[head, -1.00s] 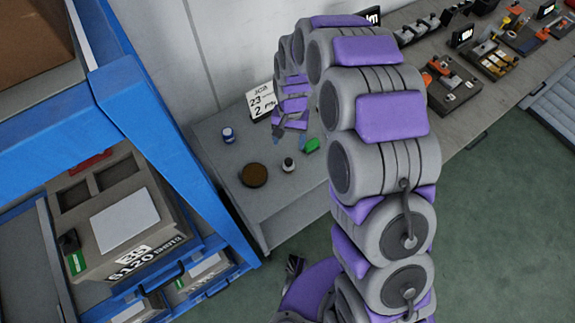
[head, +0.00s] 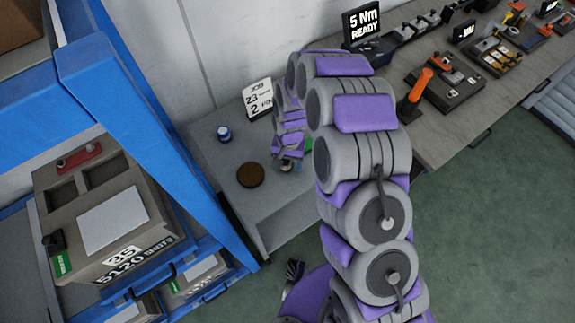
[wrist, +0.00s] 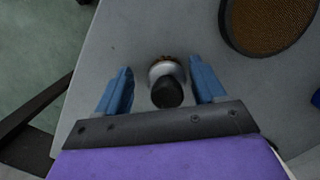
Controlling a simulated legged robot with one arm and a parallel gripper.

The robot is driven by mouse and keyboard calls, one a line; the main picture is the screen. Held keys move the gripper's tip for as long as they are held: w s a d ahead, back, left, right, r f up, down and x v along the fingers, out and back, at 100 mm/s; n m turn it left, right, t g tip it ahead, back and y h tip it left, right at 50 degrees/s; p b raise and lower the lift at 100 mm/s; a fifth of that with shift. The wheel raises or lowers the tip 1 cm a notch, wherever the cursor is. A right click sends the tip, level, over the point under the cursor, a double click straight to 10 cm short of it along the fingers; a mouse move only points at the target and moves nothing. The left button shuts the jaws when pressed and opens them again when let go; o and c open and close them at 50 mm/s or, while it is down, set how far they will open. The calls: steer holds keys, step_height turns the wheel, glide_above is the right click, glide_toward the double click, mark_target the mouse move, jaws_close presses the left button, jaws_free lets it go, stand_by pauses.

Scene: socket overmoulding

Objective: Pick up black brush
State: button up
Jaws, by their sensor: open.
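The black brush (wrist: 166,92) stands on the grey table in the wrist view. It shows a dark rounded top, a pale collar and a thin brown edge. My gripper (wrist: 161,87) is open, with one blue finger on each side of the brush and a visible gap to both. I cannot tell how far above the table the fingertips are. In the head view my gripper (head: 286,163) is over the table, and its fingers largely hide the brush.
A round brown-topped pot (head: 250,175) stands close to the left of my gripper. A blue-and-white jar (head: 224,133) and a number sign (head: 258,98) stand farther back. A blue rack (head: 150,120) rises at the left. A workbench with tools (head: 445,85) is at the right.

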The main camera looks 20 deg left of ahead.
mark_target(286, 161)
steer(key=shift+a+f, duration=0.1)
steer(key=shift+a, duration=0.55)
steer(key=shift+c, duration=1.2)
steer(key=shift+d, duration=0.5)
steer(key=c, duration=0.6)
steer(key=shift+a, duration=0.1)
steer(key=c, duration=0.3)
steer(key=shift+a, duration=0.2)
steer(key=shift+r, duration=0.5)
steer(key=r+p, duration=0.1)
steer(key=r, duration=0.2)
steer(key=shift+d+p, duration=0.2)
steer(key=shift+p, duration=0.15)
steer(key=s+d+p, duration=0.1)
steer(key=s+d, duration=0.3)
steer(key=s, duration=0.3)
steer(key=s+d+r+p, duration=0.1)
steer(key=s+d, duration=0.2)
steer(key=s, duration=0.3)
steer(key=shift+s+d+p, duration=0.4)
